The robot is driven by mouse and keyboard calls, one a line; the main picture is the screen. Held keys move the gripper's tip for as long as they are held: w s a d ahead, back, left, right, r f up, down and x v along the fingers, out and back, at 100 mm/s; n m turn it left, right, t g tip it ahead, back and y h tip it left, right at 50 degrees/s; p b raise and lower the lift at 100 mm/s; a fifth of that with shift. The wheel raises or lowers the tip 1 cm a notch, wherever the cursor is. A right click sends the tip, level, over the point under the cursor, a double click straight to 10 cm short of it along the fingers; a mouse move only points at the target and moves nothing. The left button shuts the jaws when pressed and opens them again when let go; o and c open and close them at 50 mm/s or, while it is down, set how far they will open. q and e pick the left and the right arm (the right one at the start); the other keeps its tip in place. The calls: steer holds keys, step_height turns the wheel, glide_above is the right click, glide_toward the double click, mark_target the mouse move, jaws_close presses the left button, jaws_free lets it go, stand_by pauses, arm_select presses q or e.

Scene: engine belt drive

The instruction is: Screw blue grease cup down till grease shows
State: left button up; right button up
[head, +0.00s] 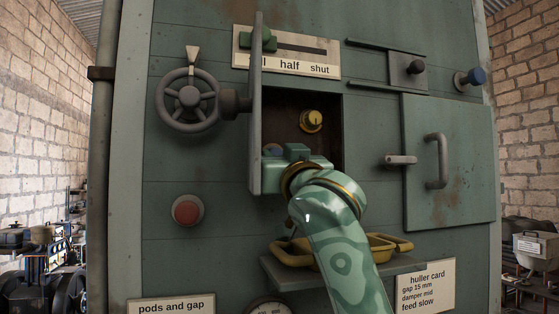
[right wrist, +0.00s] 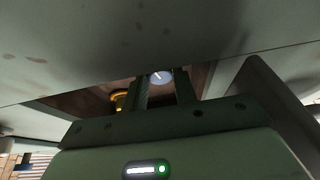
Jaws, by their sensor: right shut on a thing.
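The blue grease cup (head: 272,149) sits in the open recess of the green machine, mostly hidden in the head view by my right gripper (head: 281,154). In the right wrist view the cup's round blue top, with a pale line across it, (right wrist: 161,77) shows between the fingers of my right gripper (right wrist: 163,88). The fingers are shut on the cup from both sides. No grease can be made out; the cup's base is hidden. My left gripper is in neither view.
A brass cup (head: 312,120) stands in the same recess (head: 333,130), beside the blue one. An open door (head: 256,105) edges the recess's left side. A grey handwheel (head: 188,97) is further left. A shelf (head: 290,275) with yellow trays (head: 352,248) juts out below.

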steer(key=shift+f+m, duration=0.15)
steer(key=shift+m, duration=0.15)
steer(key=o, duration=1)
steer(key=shift+c, duration=0.2)
steer(key=s+d+b, duration=0.3)
steer(key=s+b, duration=0.2)
steer(key=s, duration=0.7)
steer(key=shift+s+d+f, duration=0.15)
steer(key=shift+s+d, duration=0.15)
steer(key=shift+d, duration=0.1)
